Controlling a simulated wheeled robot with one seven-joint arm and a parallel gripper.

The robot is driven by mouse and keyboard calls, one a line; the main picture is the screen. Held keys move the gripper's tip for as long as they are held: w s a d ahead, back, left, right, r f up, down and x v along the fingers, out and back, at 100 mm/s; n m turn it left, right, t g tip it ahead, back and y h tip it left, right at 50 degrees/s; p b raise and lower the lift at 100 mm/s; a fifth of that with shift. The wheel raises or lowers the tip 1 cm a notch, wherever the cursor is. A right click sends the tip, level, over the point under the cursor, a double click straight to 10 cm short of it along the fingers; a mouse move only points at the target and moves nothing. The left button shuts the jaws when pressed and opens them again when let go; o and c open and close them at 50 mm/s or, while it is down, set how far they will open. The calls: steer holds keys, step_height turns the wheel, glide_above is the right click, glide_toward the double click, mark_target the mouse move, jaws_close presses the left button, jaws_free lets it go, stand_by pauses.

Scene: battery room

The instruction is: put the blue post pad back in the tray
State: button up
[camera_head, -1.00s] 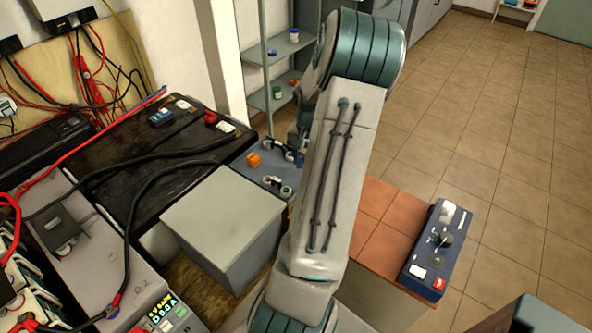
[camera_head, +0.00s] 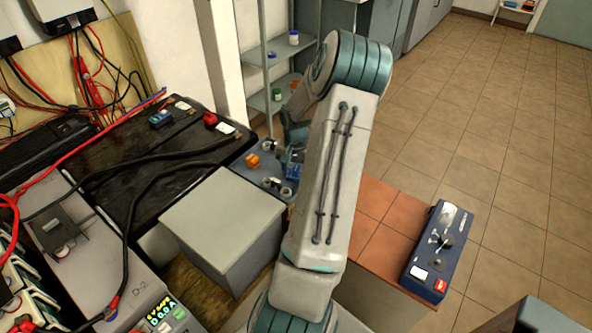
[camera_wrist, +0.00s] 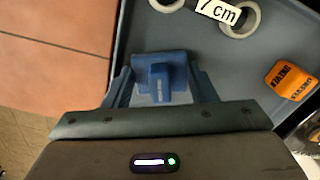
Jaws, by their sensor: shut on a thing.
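The blue post pad (camera_wrist: 160,88) is between the fingers of my gripper (camera_wrist: 158,92) in the wrist view, and the gripper is shut on it. The pad is over the blue-grey tray (camera_wrist: 180,38), close to its left edge; I cannot tell whether it touches the tray floor. In the head view the tray (camera_head: 238,168) lies beyond the grey box, partly hidden by my arm. A blue piece (camera_head: 294,170) shows there beside my arm.
The tray holds an orange block (camera_wrist: 290,80) and roll-like rings (camera_wrist: 240,18) with a "7 cm" label. A grey box (camera_head: 222,215) stands before it, a black battery (camera_head: 130,150) to its left. Reddish tiles (camera_head: 375,225) and a blue control box (camera_head: 437,250) lie right.

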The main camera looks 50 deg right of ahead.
steer(key=o, duration=0.7)
steer(key=shift+o, duration=0.2)
step_height(320, 180, up, 12)
steer(key=p, duration=0.1)
steer(key=w+a+r+n, duration=0.3)
steer(key=a+r, duration=0.2)
steer(key=a, duration=0.6)
steer(key=s+a+r+n, duration=0.2)
steer(key=s+a+n, duration=0.1)
steer(key=a, duration=0.6)
steer(key=s+a+r+n+t, duration=0.1)
steer(key=s+a+r+n, duration=0.1)
steer(key=s+a, duration=0.3)
steer(key=s+a+r+n+t, duration=0.1)
steer(key=s+a+n, duration=0.3)
steer(key=a, duration=0.9)
steer(key=shift+a+r+n, duration=0.15)
steer(key=shift+r+n, duration=0.15)
steer(key=shift+r, duration=0.3)
